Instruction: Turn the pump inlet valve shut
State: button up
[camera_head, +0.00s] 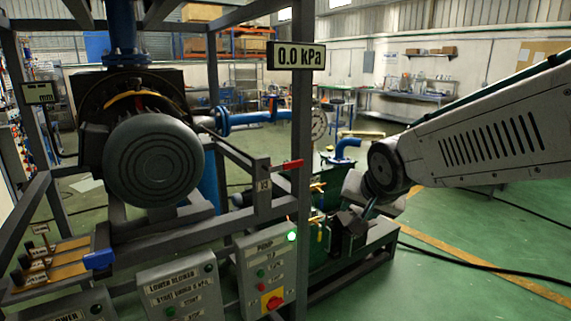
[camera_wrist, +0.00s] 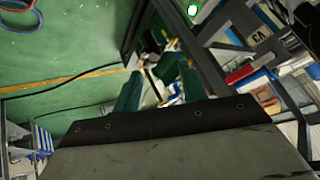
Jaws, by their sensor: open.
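A red valve handle (camera_head: 293,164) lies roughly level on the frame post, near a V3 tag (camera_head: 264,184). Small brass fittings with yellow handles (camera_head: 318,187) sit lower, beside the green pump (camera_head: 325,205); I cannot tell for sure which is the pump inlet valve. My gripper (camera_head: 352,222) hangs right of these brass fittings, pointing down-left, apparently apart from them. In the wrist view, its two fingers (camera_wrist: 160,90) are spread, with small blurred parts seen between them. The V3 tag also shows in the wrist view (camera_wrist: 263,33).
The pump panel (camera_head: 262,262) has a lit green lamp and a red knob. A display (camera_head: 297,56) reads 0.0 kPa. A large grey motor (camera_head: 153,160) and dark frame posts (camera_head: 302,120) fill the left. Green floor (camera_head: 460,230) is open at right, with a cable across it.

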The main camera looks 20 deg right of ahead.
aim_at(295, 165)
jog(key=w+a+m+t+y, duration=0.1)
jog(key=w+m+t+y, duration=0.1)
jog(key=w, duration=0.5)
jog(key=w+a+m+t+y, duration=0.2)
jog(key=w+m+t, duration=0.1)
jog(key=w, duration=0.4)
jog(key=w+a+m+t+y, duration=0.1)
jog(key=w+m+t+y, duration=0.1)
jog(key=w+t, duration=0.2)
jog(key=shift+w+a+r+y, duration=0.15)
jog(key=shift+w+r, duration=0.05)
jog(key=shift+w, duration=0.5)
jog(key=shift+w+a+r+y, duration=0.15)
jog(key=shift+w, duration=0.55)
jog(key=shift+w+a, duration=0.15)
jog(key=shift+w, duration=0.2)
jog(key=x, duration=0.7)
jog(key=shift+a+r, duration=0.1)
jog(key=shift+r, duration=0.05)
jog(key=shift+c, duration=0.3)
grip_shut()
